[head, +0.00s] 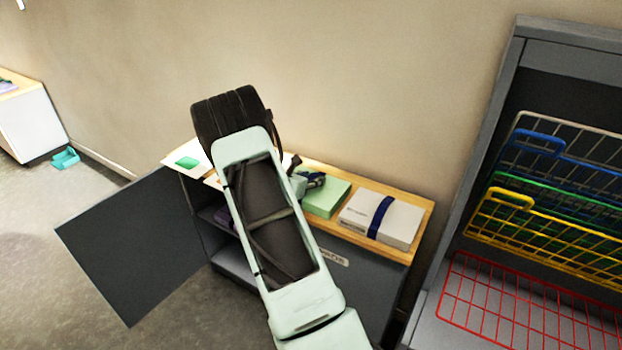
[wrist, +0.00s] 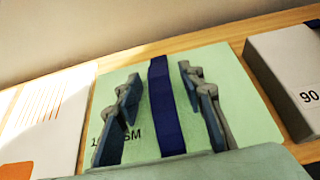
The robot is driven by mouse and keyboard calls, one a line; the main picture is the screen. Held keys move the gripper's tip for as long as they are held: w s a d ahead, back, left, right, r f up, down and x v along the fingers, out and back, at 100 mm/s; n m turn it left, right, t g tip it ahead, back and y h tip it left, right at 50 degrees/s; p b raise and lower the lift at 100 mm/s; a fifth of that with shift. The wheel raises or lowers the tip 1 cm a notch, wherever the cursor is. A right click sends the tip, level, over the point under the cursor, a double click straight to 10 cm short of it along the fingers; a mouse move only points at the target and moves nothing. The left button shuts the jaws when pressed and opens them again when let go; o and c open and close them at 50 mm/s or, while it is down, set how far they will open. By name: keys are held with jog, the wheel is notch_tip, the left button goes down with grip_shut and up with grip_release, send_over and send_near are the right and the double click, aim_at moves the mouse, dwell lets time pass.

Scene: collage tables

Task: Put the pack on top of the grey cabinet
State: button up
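A pale green pack (head: 328,201) with a dark blue band lies on the light wooden top of a low grey cabinet (head: 345,272). The pack also fills the middle of the wrist view (wrist: 243,108). My gripper (head: 312,181) is over the pack; in the wrist view its two fingers (wrist: 158,88) are apart, one on each side of the band, with nothing visibly clamped. I cannot tell whether the fingertips touch the pack. My arm hides part of the cabinet top and front.
A white box with a blue band (head: 402,221) sits right of the green pack. A white card with a green patch (head: 188,160) lies at the left end. The cabinet's dark door (head: 135,245) stands open. A tall grey unit (head: 490,120) with coloured wire baskets stands at right.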

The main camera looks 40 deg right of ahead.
jog(key=shift+r, duration=0.1)
jog(key=v, duration=1.2)
jog(key=shift+w, duration=0.1)
